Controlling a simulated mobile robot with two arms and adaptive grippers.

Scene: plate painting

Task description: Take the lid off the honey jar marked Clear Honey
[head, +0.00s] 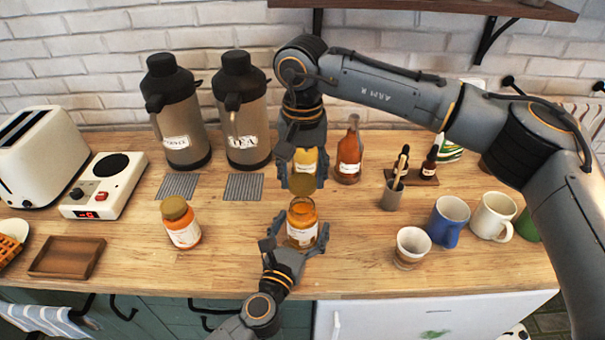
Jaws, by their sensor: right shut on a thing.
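A honey jar (302,232) with a white label stands upright on the counter, its top uncovered; the label is too small to read. My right gripper (302,181) points down above it and is shut on a round golden lid (302,186), held just above the jar's mouth. My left gripper (297,240) comes from the front edge with a finger on each side of the jar; whether they press on it I cannot tell. A second, lidded jar (183,232) with a white label stands to the left, apart from both grippers.
Two dark flasks (178,115) (243,115) and a sauce bottle (349,155) stand behind; a yellow-labelled container (306,160) is partly hidden by my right gripper. A small cup (411,248), blue mug (448,222) and white mug (492,216) stand right. A wooden tray (67,257) lies left.

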